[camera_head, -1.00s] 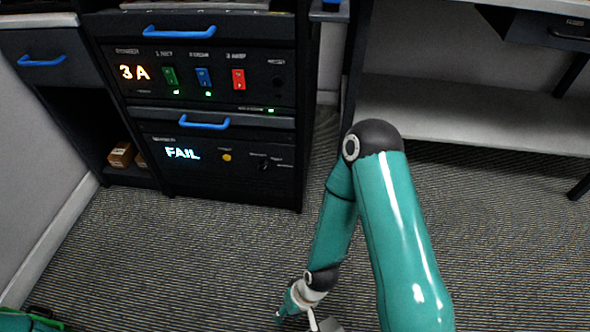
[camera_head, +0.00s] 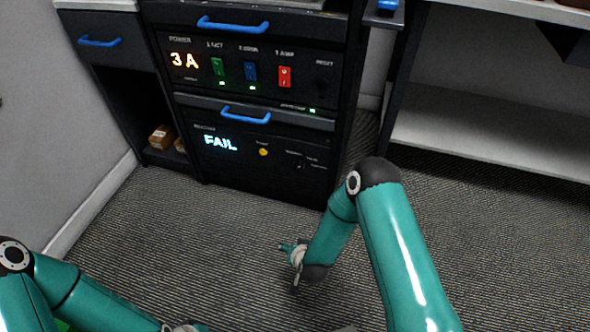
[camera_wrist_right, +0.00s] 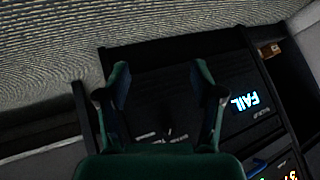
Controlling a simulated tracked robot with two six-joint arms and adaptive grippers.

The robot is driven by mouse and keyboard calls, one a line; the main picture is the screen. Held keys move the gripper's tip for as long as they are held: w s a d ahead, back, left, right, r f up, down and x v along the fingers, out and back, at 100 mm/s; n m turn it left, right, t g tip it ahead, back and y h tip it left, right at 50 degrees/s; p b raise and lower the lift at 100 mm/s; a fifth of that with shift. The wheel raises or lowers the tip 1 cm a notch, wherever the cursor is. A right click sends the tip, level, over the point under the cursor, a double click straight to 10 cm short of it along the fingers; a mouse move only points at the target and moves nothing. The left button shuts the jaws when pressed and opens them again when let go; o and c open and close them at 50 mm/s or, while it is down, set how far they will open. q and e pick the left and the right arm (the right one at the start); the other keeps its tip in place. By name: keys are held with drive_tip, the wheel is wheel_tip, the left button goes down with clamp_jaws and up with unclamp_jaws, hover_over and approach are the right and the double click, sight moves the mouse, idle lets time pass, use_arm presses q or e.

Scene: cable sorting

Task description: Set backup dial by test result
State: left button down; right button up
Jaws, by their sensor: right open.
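The lower panel (camera_head: 225,165) shows a lit FAIL display (camera_head: 220,143), a yellow button (camera_head: 263,152) and a small dark dial (camera_head: 300,165) to its right. The dial's setting is too small to read. My right gripper (camera_head: 285,247) is low in front of the cabinet, apart from it. In the right wrist view, the open, empty fingers of my right gripper (camera_wrist_right: 162,88) point toward the panel. The dark dial (camera_wrist_right: 168,131) shows between them, and the FAIL display (camera_wrist_right: 244,102) is to the right.
The upper panel has a 3 A display (camera_head: 184,60) and green (camera_head: 217,66), blue (camera_head: 250,71) and red (camera_head: 285,76) switches. A blue drawer handle (camera_head: 246,114) juts out above the lower panel. Carpet (camera_head: 170,225) in front is clear. A shelf (camera_head: 480,135) stands right.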

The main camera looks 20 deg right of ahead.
drive_tip(key=w+r+m+t+h, duration=0.2)
drive_tip(key=w+t+h, duration=0.2)
drive_tip(key=w, duration=0.4)
drive_tip(key=m+t+h, duration=0.3)
drive_tip(key=h, duration=0.2)
approach(298, 168)
drive_tip(key=b+x, duration=0.6)
drive_tip(key=x, duration=0.2)
drive_tip(key=shift+f, duration=0.1)
drive_tip(key=shift+w+d, duration=0.3)
drive_tip(key=shift+w, duration=0.25)
